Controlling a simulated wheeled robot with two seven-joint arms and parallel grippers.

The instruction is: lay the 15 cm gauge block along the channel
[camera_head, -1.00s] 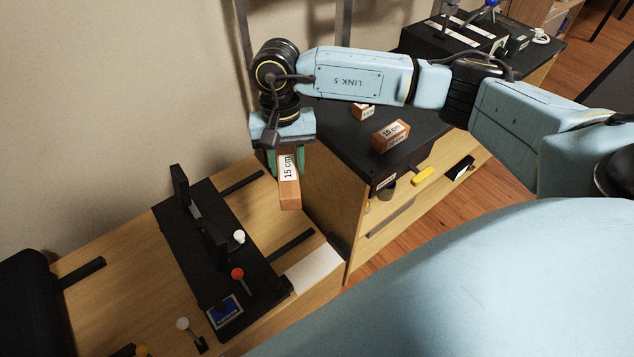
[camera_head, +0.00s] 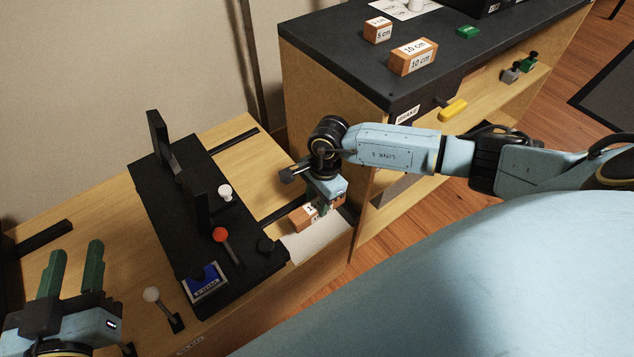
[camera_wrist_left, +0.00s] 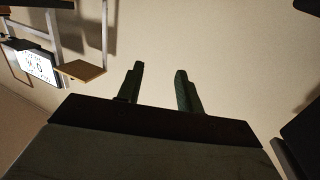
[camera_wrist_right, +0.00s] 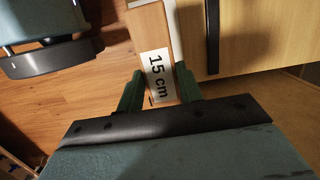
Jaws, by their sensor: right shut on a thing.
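The 15 cm gauge block (camera_head: 301,216), orange-brown with a white label, is low over the right end of the wooden bench, by a white sheet. My right gripper (camera_head: 326,208) is shut on it; the right wrist view shows the block (camera_wrist_right: 150,35) between the fingers (camera_wrist_right: 158,75), its label readable. I cannot tell whether it touches the bench. The black fixture (camera_head: 160,212) with upright plates, where the channel runs, lies left of the block; the channel floor is mostly hidden. My left gripper (camera_head: 72,255) is open and empty at lower left, also in the left wrist view (camera_wrist_left: 159,75).
The fixture carries a red-knobbed lever (camera_head: 221,235), a white knob (camera_head: 225,191) and a blue display (camera_head: 205,283). A white-knobbed lever (camera_head: 152,295) stands in front. The 10 cm block (camera_head: 413,57) and 5 cm block (camera_head: 378,30) rest on the black-topped cabinet (camera_head: 330,50).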

